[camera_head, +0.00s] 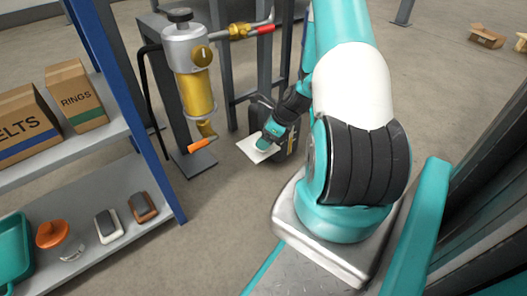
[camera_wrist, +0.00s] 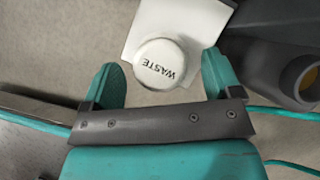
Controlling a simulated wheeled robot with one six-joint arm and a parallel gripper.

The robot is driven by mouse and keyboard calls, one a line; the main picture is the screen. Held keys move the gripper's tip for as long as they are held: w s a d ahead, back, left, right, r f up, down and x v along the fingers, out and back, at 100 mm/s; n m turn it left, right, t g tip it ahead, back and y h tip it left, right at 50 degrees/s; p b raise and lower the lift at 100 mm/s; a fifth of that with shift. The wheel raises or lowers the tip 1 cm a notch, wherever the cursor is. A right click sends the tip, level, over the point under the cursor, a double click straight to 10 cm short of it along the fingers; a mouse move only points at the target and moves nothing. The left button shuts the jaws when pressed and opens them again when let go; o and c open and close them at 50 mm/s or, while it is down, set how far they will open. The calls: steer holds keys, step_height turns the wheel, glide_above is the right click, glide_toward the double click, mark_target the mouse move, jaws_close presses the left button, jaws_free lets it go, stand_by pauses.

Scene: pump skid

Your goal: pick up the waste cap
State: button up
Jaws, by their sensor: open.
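The waste cap (camera_wrist: 160,63) is a round white cap marked WASTE. In the wrist view it sits upper centre, on or over a white square plate (camera_wrist: 150,18). My gripper (camera_wrist: 166,80) is open, with one teal finger to each side of the cap's lower part. The cap lies slightly beyond the fingertips, and I cannot tell whether the fingers touch it. In the head view my gripper (camera_head: 266,140) is low beside a dark container (camera_head: 287,140), over the white plate (camera_head: 255,150). The cap is mostly hidden by the gripper there.
A dark spout with a yellowish opening (camera_wrist: 306,80) is close to the right finger. A pump stand with a yellow filter bowl (camera_head: 198,93) and orange-tipped drain (camera_head: 199,145) stands left of my arm. A blue-post shelf (camera_head: 120,100) is farther left. Bare floor lies between.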

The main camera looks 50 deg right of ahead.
steer(key=shift+b+x, duration=0.3)
steer(key=shift+x, duration=0.8)
steer(key=shift+r, duration=0.1)
steer(key=c, duration=1.1)
step_height(320, 180, up, 10)
steer(key=p, duration=0.7)
steer(key=shift+r, duration=0.15)
steer(key=shift+s, duration=0.15)
